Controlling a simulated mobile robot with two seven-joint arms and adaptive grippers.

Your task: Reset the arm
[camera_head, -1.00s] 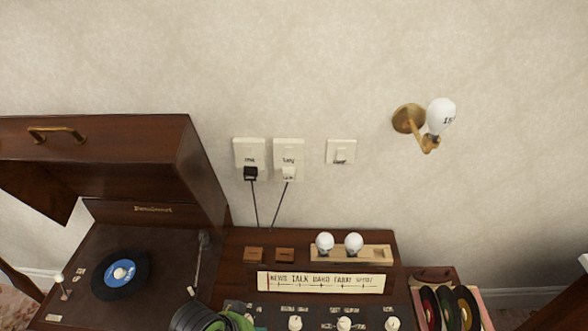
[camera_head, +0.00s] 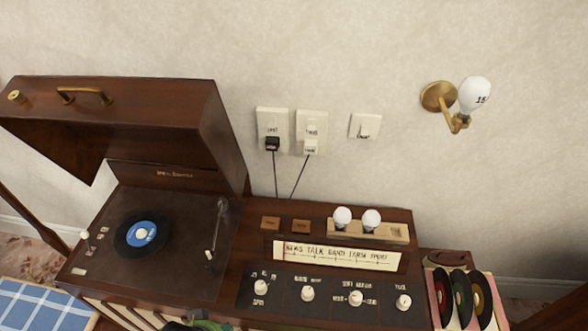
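Neither of my grippers shows clearly. Only a small green and dark piece, which looks like part of my arm, shows at the bottom edge in front of the wooden console (camera_head: 300,222); its fingers are not visible, and I cannot tell which arm it belongs to.
A record player with a raised lid (camera_head: 120,110) holds a black record (camera_head: 128,246). The console has several knobs, a dial strip (camera_head: 337,256) and a bulb holder (camera_head: 395,233) with two bulbs. Records stand in a box (camera_head: 432,300) at right. A lamp (camera_head: 437,97) is on the wall.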

